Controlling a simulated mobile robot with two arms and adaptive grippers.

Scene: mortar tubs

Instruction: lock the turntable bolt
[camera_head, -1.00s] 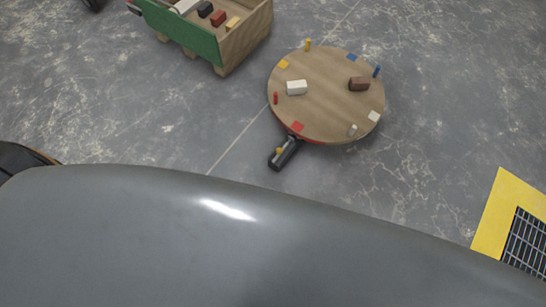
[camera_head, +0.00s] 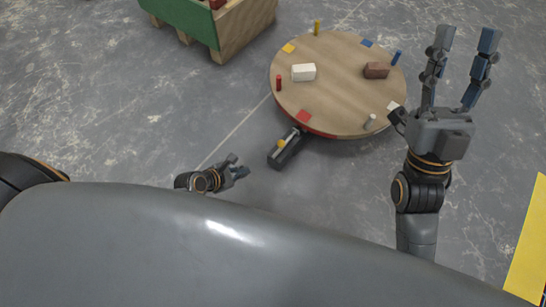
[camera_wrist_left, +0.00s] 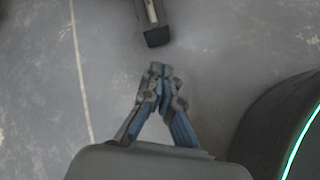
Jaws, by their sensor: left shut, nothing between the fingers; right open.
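The round wooden turntable (camera_head: 338,92) stands on the floor with coloured pegs and squares near its rim. In the left wrist view the left gripper's closed fingertips (camera_wrist_left: 157,70) are just below the end of the housing (camera_wrist_left: 155,30). My right gripper (camera_head: 464,62) is open and empty, right of the turntable.
A white block (camera_head: 303,72) and a brown block (camera_head: 376,70) lie on the turntable. A green-sided wooden crate (camera_head: 243,28) stands at the upper left. A yellow floor marking (camera_head: 530,245) lies at the lower right. Floor left of the bolt is clear.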

